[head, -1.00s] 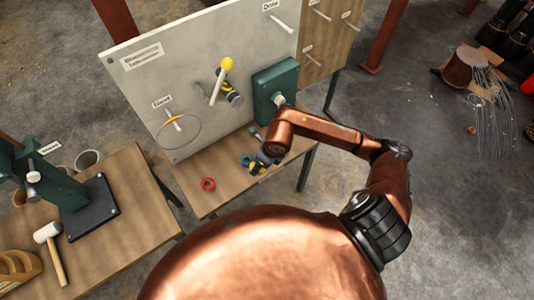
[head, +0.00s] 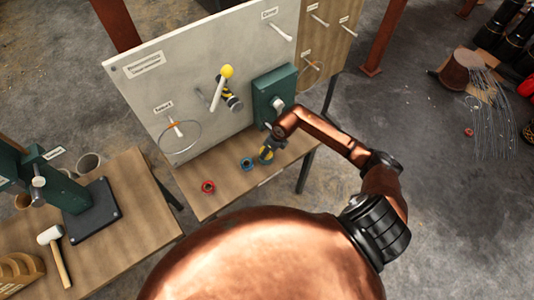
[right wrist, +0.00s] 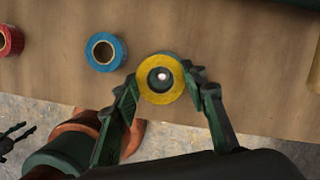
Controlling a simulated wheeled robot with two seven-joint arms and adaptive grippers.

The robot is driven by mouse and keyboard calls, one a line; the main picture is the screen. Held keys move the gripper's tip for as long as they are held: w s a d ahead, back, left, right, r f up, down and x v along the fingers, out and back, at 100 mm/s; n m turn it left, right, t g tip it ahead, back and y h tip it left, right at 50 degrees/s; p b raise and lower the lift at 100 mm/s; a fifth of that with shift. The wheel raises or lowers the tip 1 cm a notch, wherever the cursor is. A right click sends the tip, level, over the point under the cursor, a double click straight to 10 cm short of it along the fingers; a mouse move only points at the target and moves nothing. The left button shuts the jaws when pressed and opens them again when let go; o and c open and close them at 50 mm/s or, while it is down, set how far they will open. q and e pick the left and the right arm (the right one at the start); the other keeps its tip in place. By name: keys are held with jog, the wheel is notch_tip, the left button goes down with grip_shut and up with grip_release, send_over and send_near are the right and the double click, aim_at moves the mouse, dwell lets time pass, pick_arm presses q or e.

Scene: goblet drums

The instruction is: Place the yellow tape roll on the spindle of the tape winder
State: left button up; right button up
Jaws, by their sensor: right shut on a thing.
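The yellow tape roll (right wrist: 143,86) sits between the two fingers of my right gripper (right wrist: 164,84), which is shut on it. In the right wrist view the roll faces the camera, with a dark round shape at its centre. In the head view my right gripper (head: 267,151) and the roll are over the back part of the wooden table, just right of the blue roll. A green housing with a pale spindle (head: 277,103), seemingly the tape winder, stands behind it by the grey panel. The roll is apart from that spindle.
A blue roll (head: 247,164) and a red roll (head: 208,187) lie on the table (head: 225,193). The grey panel (head: 190,75) carries pegs and a wire ring (head: 181,151).

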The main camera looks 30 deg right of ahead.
jog(key=shift+s+d+p+x, duration=0.15)
jog(key=shift+p+x, duration=0.1)
jog(key=shift+x, duration=0.55)
jog(key=shift+s+d+p+x, duration=0.1)
jog(key=shift+s+p+x, duration=0.1)
jog(key=shift+x, duration=0.6)
jog(key=shift+f, duration=0.2)
jog(key=o, duration=1.2)
jog(key=shift+c, duration=0.2)
jog(key=shift+r, duration=0.1)
jog(key=b+v, duration=0.1)
jog(key=v, duration=1.1)
